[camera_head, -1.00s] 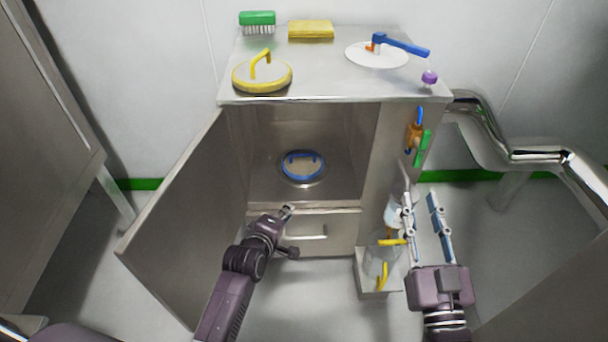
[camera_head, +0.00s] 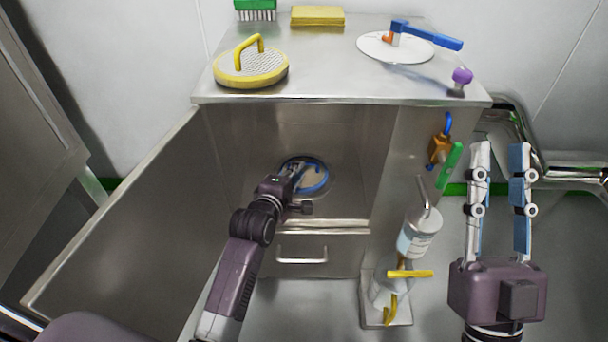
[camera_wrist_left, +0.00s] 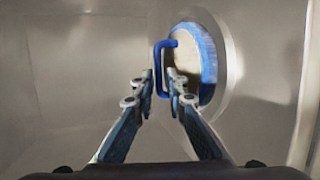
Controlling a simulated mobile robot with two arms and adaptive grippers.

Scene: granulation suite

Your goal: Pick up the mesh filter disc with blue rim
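The mesh filter disc with blue rim (camera_head: 318,184) lies inside the open cabinet compartment, partly hidden behind my left gripper in the head view. In the left wrist view its pale mesh, blue rim (camera_wrist_left: 209,62) and upright blue handle (camera_wrist_left: 158,66) show. My left gripper (camera_head: 297,170) reaches into the compartment. Its fingers (camera_wrist_left: 160,84) are parted and point at the handle, with the handle's lower end close to or between the tips; contact cannot be told. My right gripper (camera_head: 499,150) is open and empty, to the right of the cabinet.
The cabinet door (camera_head: 120,210) stands open on the left.

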